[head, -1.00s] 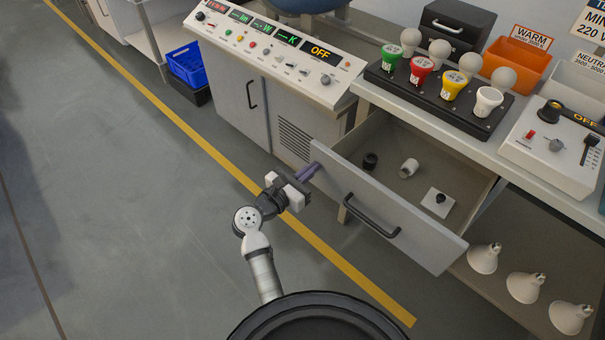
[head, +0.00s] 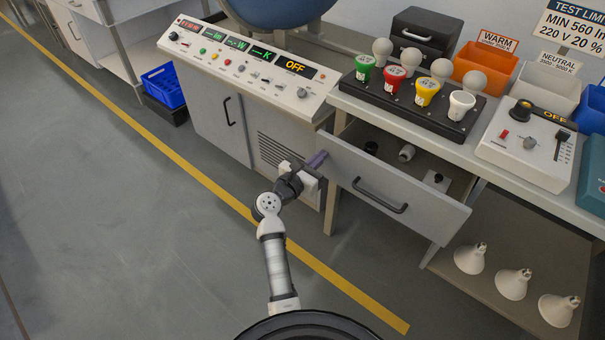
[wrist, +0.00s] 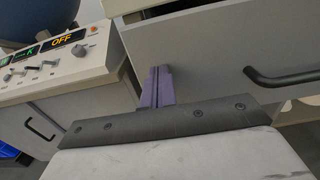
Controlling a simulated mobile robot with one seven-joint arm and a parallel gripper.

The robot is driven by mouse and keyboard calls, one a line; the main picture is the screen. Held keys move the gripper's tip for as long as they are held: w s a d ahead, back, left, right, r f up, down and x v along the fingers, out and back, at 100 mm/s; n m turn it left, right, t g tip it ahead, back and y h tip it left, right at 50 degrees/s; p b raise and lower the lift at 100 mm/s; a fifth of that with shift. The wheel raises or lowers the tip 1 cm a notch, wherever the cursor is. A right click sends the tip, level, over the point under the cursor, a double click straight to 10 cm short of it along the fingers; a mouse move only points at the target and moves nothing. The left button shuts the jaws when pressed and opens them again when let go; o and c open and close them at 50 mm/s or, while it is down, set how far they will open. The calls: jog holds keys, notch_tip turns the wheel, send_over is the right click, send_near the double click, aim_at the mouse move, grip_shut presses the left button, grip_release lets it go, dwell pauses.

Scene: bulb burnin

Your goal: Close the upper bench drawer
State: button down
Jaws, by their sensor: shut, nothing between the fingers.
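The upper bench drawer (head: 395,185) is partly open under the bench top, with a dark bar handle (head: 380,196) on its grey front. A dark cap, a white fitting and a small plate with a dark knob lie inside it. My gripper (head: 318,158) is shut and empty at the left end of the drawer front. In the wrist view, its purple fingers (wrist: 157,88) are together against or very close to the drawer front (wrist: 200,60), left of the handle (wrist: 285,78). Whether they touch cannot be told.
The control console (head: 245,62) stands left of the drawer. A lamp socket board (head: 415,100) and a dimmer box (head: 527,143) sit on the bench top. Several reflector bulbs (head: 512,284) lie on the shelf below. The floor (head: 130,210) in front is open.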

aim_at(347, 132)
jog(key=b+x, duration=0.1)
jog(key=x, duration=1.2)
jog(key=shift+w, duration=0.15)
jog(key=shift+d+r, duration=0.1)
jog(key=shift+r, duration=0.2)
jog(key=shift+d, duration=0.1)
